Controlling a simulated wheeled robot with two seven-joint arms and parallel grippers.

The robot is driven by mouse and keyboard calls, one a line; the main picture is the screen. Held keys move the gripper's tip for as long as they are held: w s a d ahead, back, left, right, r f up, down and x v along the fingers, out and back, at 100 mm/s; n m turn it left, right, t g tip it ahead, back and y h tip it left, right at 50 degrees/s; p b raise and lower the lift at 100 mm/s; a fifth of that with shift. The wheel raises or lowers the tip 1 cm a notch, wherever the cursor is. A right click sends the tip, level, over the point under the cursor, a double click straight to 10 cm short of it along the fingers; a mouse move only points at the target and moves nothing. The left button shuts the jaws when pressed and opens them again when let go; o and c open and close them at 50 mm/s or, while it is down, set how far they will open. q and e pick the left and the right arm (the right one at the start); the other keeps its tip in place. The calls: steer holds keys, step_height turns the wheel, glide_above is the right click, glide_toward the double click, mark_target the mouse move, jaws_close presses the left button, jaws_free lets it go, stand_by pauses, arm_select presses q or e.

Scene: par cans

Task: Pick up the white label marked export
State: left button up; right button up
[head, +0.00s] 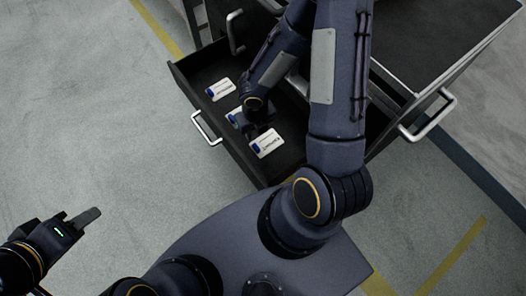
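Three white labels with blue ends lie in an open black drawer (205,68). One label (221,89) is toward the far left end. A second label (234,119) is partly covered by my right gripper. A third label (268,143) lies nearest to me. The print on them is too small to read, so I cannot tell which is marked export. My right gripper (258,128) is down in the drawer, over the middle label and beside the nearest one. Its dark fingers are hard to make out. My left gripper (84,216) is over bare floor at lower left, away from the drawer; its finger gap is unclear.
The drawer has a silver handle (206,129) on its front. A dark cabinet or cart (440,40) with another handle (428,115) stands at the upper right. My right arm hides part of the drawer. The grey floor (110,130) on the left is clear.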

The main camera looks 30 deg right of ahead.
steer(key=n+b, duration=0.2)
glide_above(256, 146)
steer(key=f, duration=0.4)
steer(key=shift+s+a+f, duration=0.25)
steer(key=shift+s+f, duration=0.05)
steer(key=shift+f, duration=0.05)
steer(key=f+b, duration=0.1)
steer(key=f, duration=0.1)
steer(key=f+b, duration=0.1)
steer(key=f, duration=0.1)
steer(key=f+b, duration=0.2)
steer(key=shift+w+d, duration=0.2)
steer(key=shift+d, duration=0.05)
steer(key=shift+r, duration=0.15)
jaws_close()
